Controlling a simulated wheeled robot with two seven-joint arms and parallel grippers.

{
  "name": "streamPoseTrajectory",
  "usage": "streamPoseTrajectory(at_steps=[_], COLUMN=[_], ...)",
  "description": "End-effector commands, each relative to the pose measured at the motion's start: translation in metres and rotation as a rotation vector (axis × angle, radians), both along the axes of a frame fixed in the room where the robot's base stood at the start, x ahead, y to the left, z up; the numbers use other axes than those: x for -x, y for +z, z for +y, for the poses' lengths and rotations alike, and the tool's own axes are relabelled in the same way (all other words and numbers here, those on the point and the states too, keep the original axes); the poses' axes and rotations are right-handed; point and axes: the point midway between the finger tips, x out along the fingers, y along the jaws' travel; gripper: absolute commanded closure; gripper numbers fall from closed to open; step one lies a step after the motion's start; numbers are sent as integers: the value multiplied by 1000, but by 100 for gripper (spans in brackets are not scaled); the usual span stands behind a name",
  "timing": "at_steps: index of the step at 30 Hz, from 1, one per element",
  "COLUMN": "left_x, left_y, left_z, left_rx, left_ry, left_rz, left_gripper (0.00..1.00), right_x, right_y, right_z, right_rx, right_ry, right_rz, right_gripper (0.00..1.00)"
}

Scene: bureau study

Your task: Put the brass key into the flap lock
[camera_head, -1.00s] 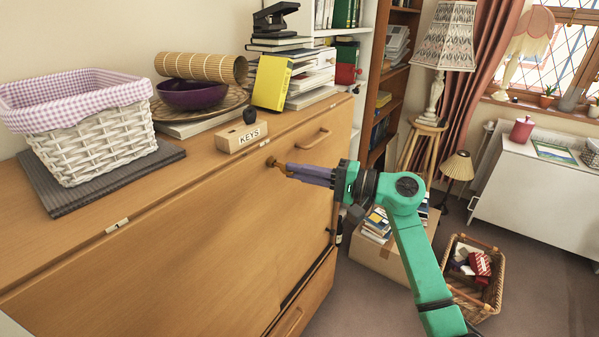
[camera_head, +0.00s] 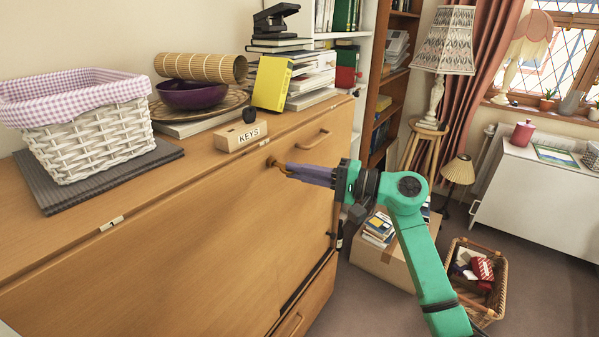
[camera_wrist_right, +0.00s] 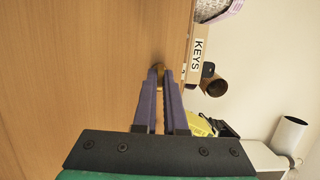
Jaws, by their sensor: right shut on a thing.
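The brass key (camera_head: 279,167) is held in my right gripper (camera_head: 288,170), close against the upper part of the bureau's wooden flap (camera_head: 190,235). Its tip meets the flap where the lock sits; the fingers and key hide the lock, so I cannot tell how far in the key is. In the right wrist view, the purple fingers (camera_wrist_right: 160,80) close on the brass key (camera_wrist_right: 158,67) in front of the wood. The left gripper is not in view.
A wooden KEYS box (camera_head: 241,136) stands on the bureau top above the lock. A white basket (camera_head: 88,140), a purple bowl (camera_head: 190,96) and stacked books (camera_head: 300,75) stand on the top. A cardboard box (camera_head: 385,264) and wicker basket (camera_head: 490,300) are on the floor.

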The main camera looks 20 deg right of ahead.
Motion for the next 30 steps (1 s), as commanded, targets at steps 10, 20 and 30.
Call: streamPoseTrajectory(at_steps=[10,20,30], left_x=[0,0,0], left_y=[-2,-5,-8], left_z=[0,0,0], left_rx=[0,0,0], left_ry=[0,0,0], left_rz=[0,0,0], left_gripper=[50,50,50], right_x=[-2,-6,-10], right_y=[0,0,0], right_z=[1,5,8], right_rx=[-1,-2,-2], right_ry=[0,0,0], right_rz=[0,0,0], right_gripper=[100,100,100])
